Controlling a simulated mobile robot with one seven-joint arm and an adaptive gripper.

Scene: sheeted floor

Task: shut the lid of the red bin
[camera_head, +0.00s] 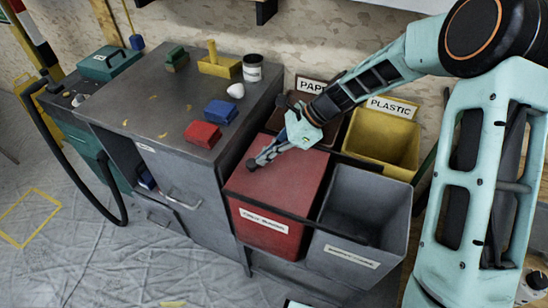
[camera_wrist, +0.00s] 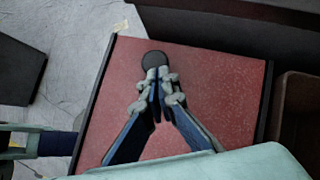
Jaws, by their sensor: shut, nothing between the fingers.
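The red bin (camera_head: 268,233) stands between the grey cabinet and an open grey bin, with a white label on its front. Its red lid (camera_head: 283,190) lies flat across the top and looks shut. The lid also fills much of the wrist view (camera_wrist: 208,85). My gripper (camera_head: 252,164) is shut and empty, low over the back left part of the lid. In the wrist view my gripper (camera_wrist: 160,82) points at a dark round knob (camera_wrist: 154,59) near the lid's edge. I cannot tell whether the fingertips touch the lid or knob.
An open grey bin (camera_head: 370,205) stands to the right, an open yellow bin (camera_head: 383,140) marked PLASTIC behind it.

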